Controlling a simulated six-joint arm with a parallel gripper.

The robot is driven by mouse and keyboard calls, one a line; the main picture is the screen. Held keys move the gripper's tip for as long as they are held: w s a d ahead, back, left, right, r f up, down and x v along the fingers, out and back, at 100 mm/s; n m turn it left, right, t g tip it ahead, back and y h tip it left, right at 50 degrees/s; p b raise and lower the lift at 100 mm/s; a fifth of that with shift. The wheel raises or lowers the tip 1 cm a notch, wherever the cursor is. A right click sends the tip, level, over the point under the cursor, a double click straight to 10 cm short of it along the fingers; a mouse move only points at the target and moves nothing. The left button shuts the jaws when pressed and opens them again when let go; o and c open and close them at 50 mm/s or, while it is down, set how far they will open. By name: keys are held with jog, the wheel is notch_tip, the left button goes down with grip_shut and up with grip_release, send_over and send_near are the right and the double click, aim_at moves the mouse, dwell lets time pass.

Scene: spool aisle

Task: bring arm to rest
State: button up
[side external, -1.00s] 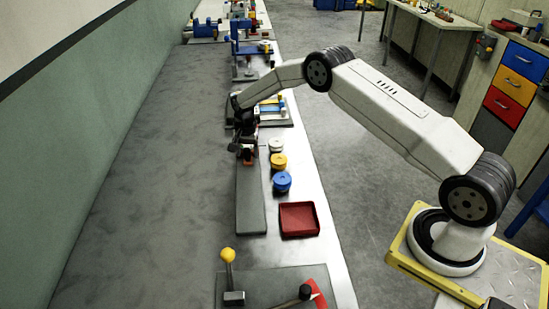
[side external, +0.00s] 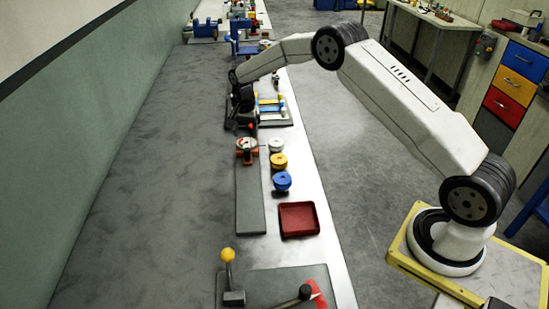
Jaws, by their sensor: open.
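My gripper (side external: 240,126) hangs open and empty, pointing down, above the far end of a long grey mat (side external: 250,200). Just below and in front of it, an orange device with a round pale top (side external: 246,146) stands on the mat's far end. A gap shows between my fingers and this device. My arm reaches in from the right, over the bench, and its links stay clear of the bench things. The fingertips are small and dark in this view.
White, yellow (side external: 279,161) and blue (side external: 282,181) spools stand in a row right of the mat. A red tray (side external: 299,220) lies nearer. A yellow-knobbed lever (side external: 228,256) stands in front. Behind my gripper is a rack of coloured bars (side external: 270,108). The aisle floor right of the bench is free.

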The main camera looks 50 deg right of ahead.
jog(key=shift+s+a+r, duration=0.25)
jog(key=shift+r, duration=0.05)
jog(key=s+a+r+n+t, duration=0.1)
jog(key=s+a+r+n, duration=0.1)
jog(key=s, duration=0.8)
jog(key=s+a+r+n, duration=0.2)
jog(key=s+a+n, duration=0.2)
jog(key=s, duration=0.6)
jog(key=s+a+r+n+t, duration=0.1)
jog(key=s+a+r+n, duration=0.2)
jog(key=s+n, duration=0.3)
jog(key=s, duration=0.4)
jog(key=shift+t, duration=0.3)
